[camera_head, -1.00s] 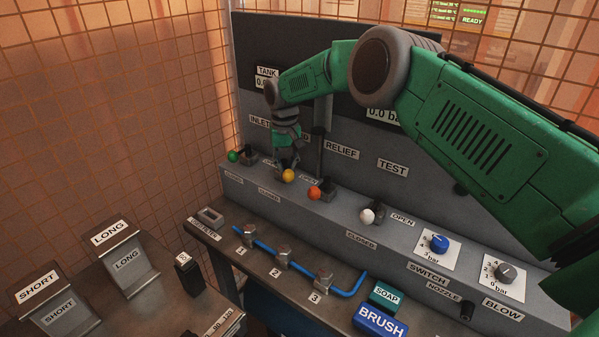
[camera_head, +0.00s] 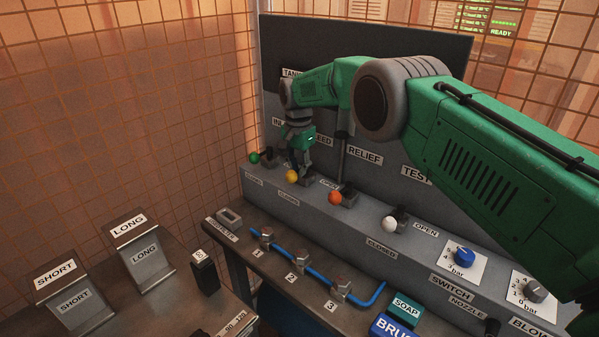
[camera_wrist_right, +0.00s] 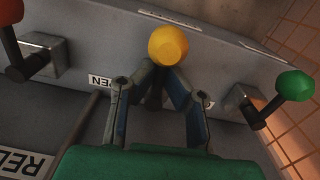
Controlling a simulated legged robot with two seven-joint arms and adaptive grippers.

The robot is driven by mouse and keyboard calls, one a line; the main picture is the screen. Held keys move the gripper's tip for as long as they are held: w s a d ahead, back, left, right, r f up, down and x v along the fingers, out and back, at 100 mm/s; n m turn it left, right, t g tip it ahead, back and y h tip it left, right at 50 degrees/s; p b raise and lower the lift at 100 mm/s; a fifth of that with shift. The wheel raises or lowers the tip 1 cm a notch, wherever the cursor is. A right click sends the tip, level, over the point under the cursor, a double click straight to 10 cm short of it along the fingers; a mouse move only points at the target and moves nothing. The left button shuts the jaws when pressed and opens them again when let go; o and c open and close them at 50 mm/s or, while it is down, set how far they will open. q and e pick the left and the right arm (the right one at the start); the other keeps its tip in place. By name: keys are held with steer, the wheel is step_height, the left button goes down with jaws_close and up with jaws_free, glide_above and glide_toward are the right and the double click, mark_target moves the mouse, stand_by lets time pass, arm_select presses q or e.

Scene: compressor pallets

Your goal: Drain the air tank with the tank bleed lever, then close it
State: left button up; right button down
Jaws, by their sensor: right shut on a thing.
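The tank bleed lever has a yellow knob (camera_head: 292,176) and stands in the row of valves on the grey console, below the partly hidden label ending in "EED". It leans left toward its CLOSED label (camera_head: 288,198), with the OPEN label (camera_head: 328,183) on its right. My right gripper (camera_head: 299,164) is down at this lever, fingers shut on it. In the right wrist view the two fingers close just below the yellow knob (camera_wrist_right: 168,45). The TANK label (camera_head: 292,73) is partly covered by my arm, and the tank reading is hidden. My left gripper is not in view.
Green (camera_head: 254,158), orange (camera_head: 335,198) and white (camera_head: 389,223) knobs stand close along the same row. Blue (camera_head: 464,256) and grey (camera_head: 534,291) dials are at right. Fittings on a blue pipe (camera_head: 318,275), a SOAP box (camera_head: 405,308) and SHORT and LONG holders lie in front.

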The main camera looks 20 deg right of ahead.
steer(key=shift+w+d+r+m, duration=0.15)
steer(key=shift+w+r+m, duration=0.35)
steer(key=shift+r, duration=0.1)
steer(key=c, duration=1.6)
jaws_free()
steer(key=shift+c, duration=0.2)
steer(key=shift+s+f, duration=0.15)
steer(key=shift+f, duration=0.05)
step_height(320, 180, up, 12)
steer(key=shift+w, duration=0.2)
steer(key=shift+f, duration=0.1)
